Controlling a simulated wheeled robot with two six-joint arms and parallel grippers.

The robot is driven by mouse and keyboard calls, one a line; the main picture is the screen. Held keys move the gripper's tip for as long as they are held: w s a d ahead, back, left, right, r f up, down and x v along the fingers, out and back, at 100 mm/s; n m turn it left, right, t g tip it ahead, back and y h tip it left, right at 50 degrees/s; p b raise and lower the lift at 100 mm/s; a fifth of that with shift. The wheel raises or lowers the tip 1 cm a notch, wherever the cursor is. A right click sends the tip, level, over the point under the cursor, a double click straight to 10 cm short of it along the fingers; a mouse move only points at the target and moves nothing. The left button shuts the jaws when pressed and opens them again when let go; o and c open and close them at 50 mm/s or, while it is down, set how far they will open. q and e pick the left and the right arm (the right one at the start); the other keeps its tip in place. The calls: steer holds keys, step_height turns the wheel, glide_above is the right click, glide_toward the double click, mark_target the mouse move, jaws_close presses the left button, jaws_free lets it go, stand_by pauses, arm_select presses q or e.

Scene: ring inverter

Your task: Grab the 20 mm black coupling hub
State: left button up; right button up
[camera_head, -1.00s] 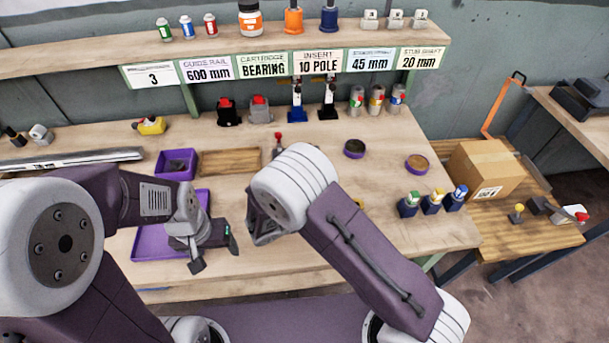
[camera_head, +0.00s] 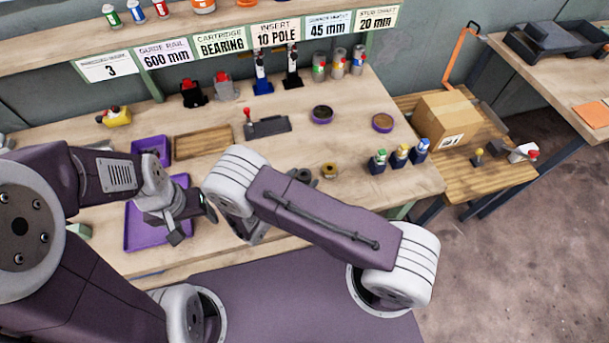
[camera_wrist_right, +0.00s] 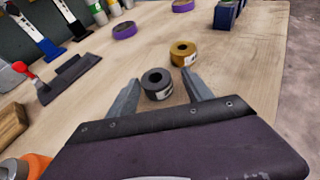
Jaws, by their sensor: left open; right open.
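A short dark grey-black ring hub (camera_wrist_right: 157,84) with a centre hole and a pale label stands on the bench in the right wrist view. It also shows just beyond my right arm in the head view (camera_head: 303,175). My right gripper (camera_wrist_right: 160,78) is open, and in its wrist view the hub appears between the fingertips; I cannot tell how far the tips are above it. A brass-coloured hub (camera_wrist_right: 183,53) stands just behind and right of it. My left gripper (camera_head: 194,223) is open and empty over the purple tray (camera_head: 140,225). The hub's size cannot be read.
A dark holder with a red knob (camera_head: 268,126) and a wooden tray (camera_head: 203,143) lie left of the hubs. Purple-rimmed round dishes (camera_head: 321,115) stand behind. Several blue-based bottles (camera_head: 400,155) stand right. Bench around the hubs is clear.

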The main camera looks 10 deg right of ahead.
steer(key=x, duration=0.2)
steer(key=shift+w+f, duration=0.15)
steer(key=shift+w, duration=0.15)
steer(key=shift+s, duration=0.15)
steer(key=shift+c, duration=1.2)
jaws_close()
